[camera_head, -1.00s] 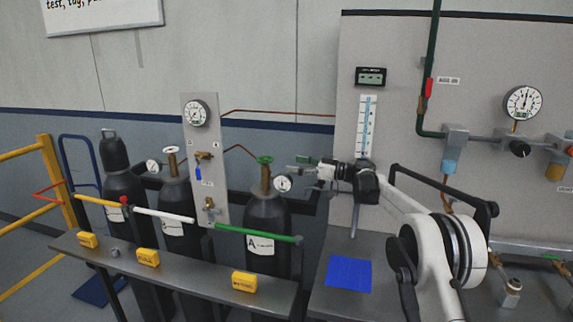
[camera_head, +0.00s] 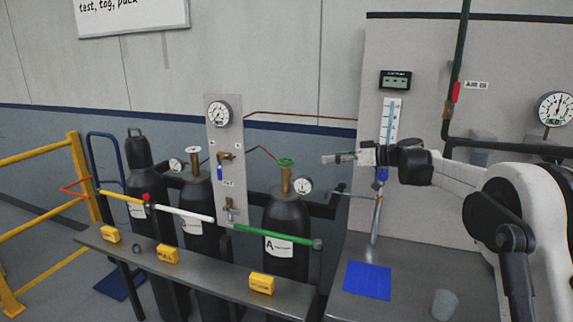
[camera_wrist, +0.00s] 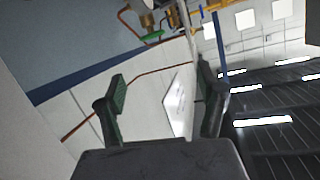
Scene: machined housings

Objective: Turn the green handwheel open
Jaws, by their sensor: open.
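The green handwheel (camera_head: 286,162) sits on top of the brass valve (camera_head: 286,179) of the right-hand dark cylinder (camera_head: 284,220), which carries a label with an A. My gripper (camera_head: 325,159) is to the right of the handwheel at about its height in the picture, pointing left, apart from it. In the wrist view my gripper (camera_wrist: 160,88) shows two spread fingers with nothing between them. A green part beside brass, seemingly the handwheel (camera_wrist: 153,35), appears at the top of that view, beyond the fingers.
A small gauge (camera_head: 303,186) sits right of the valve. A green bar (camera_head: 270,236) crosses the cylinder's front. A gauge panel (camera_head: 226,140) stands to the left. The bench with a blue mat (camera_head: 367,280) lies below my arm. Two more dark cylinders stand further left.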

